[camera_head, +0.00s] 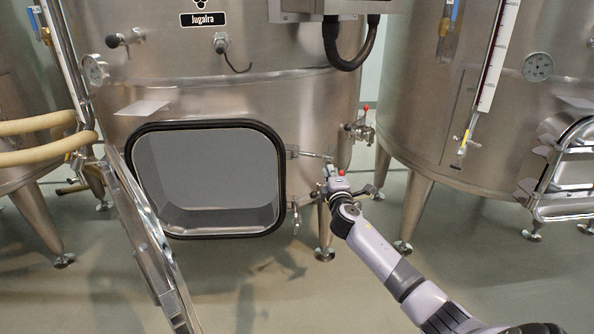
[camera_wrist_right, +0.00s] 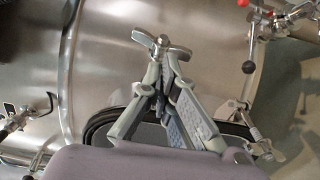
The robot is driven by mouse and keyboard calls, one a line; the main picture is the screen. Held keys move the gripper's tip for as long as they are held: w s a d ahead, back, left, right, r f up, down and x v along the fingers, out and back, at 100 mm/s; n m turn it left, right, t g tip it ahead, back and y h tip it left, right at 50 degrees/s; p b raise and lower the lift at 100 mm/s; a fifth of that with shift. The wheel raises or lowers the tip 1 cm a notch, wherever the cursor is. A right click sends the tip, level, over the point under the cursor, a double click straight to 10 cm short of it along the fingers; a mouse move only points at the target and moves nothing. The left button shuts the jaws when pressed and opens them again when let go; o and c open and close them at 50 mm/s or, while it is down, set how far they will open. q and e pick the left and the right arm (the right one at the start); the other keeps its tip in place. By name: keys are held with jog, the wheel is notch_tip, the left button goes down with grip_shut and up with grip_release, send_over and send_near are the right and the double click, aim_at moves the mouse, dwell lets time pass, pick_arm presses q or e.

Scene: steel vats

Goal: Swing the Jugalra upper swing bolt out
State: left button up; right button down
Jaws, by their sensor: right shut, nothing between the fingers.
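The Jugalra vat (camera_head: 250,95) carries a black-rimmed hatch (camera_head: 281,185). The upper swing bolt (camera_head: 310,155) sits at the hatch's upper right and its rod points right, away from the rim. A lower bolt (camera_head: 296,216) is at the lower right of the rim. My right gripper (camera_head: 331,172) is by the outer end of the upper bolt. In the right wrist view the fingers (camera_wrist_right: 163,80) are closed together with nothing between them. A wing nut (camera_wrist_right: 163,48) shows just beyond the fingertips; whether they touch it I cannot tell. My left gripper is out of view.
A valve with a red handle (camera_head: 362,127) juts from the vat right of the bolt. A steel ladder rail (camera_head: 150,235) crosses left of the hatch. A neighbouring vat (camera_head: 440,120) stands right. The floor in front is open.

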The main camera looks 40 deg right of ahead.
jog(key=p+v, duration=0.1)
jog(key=v, duration=0.4)
jog(key=shift+s+a+p, duration=0.15)
jog(key=shift+s+p, duration=0.15)
jog(key=shift+p, duration=0.05)
